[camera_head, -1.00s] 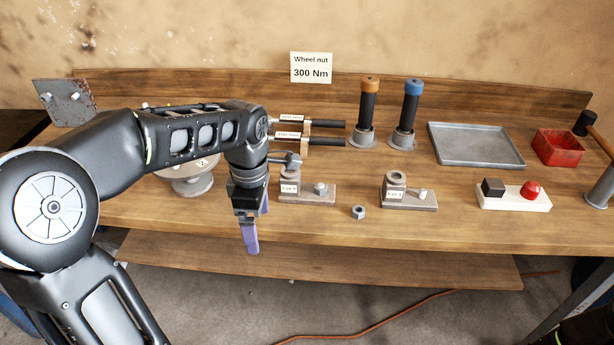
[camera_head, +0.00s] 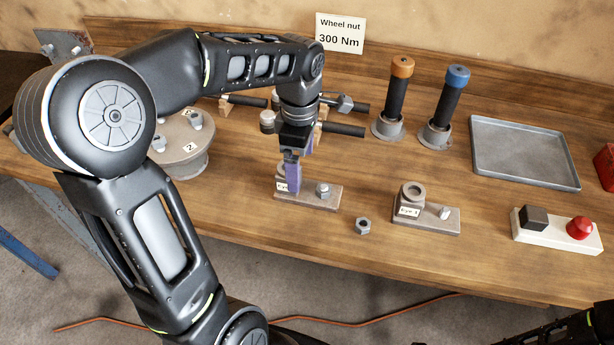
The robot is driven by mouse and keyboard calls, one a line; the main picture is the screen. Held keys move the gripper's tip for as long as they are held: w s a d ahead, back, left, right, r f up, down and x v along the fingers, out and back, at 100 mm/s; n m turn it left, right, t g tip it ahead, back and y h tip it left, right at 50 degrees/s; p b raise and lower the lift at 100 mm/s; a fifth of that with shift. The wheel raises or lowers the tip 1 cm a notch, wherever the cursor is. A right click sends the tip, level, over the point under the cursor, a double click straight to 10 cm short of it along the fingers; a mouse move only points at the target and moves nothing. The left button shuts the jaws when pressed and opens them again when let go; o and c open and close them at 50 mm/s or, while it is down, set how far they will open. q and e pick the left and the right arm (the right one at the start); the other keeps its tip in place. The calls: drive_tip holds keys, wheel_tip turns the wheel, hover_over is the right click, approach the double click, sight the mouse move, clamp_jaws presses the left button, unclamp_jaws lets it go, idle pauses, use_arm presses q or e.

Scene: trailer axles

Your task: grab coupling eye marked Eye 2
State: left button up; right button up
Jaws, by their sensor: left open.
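Two coupling eyes stand on the bench, each a grey block with a round eye, a stud and a flat base. The left coupling eye (camera_head: 322,198) has its upright block and most of its label hidden behind my left gripper. The right coupling eye (camera_head: 412,205) is in clear view; its label number is too small to read surely. My left gripper (camera_head: 292,182) has purple fingers, points down and is open at the left eye's block. I cannot tell whether the fingers touch it. My right gripper is out of view.
A loose nut (camera_head: 363,226) lies between the eyes near the front edge. A round grey stand (camera_head: 185,165) is at left. Black-handled tools (camera_head: 345,130), two upright handles (camera_head: 395,95), a grey tray (camera_head: 522,150) and a button box (camera_head: 555,232) are around.

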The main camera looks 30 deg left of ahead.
sight(308, 185)
use_arm(q)
drive_tip(key=shift+s, duration=0.15)
drive_tip(key=shift+f, duration=1.3)
drive_tip(key=shift+a+f+p, duration=0.1)
drive_tip(key=shift+f+p, duration=0.25)
wheel_tip(308, 185, down, 4)
drive_tip(key=shift+a+f+p, duration=0.15)
drive_tip(key=shift+f+p, duration=0.1)
drive_tip(key=shift+p, duration=0.25)
drive_tip(key=shift+c, duration=0.4)
clamp_jaws()
drive_tip(key=shift+r, duration=0.1)
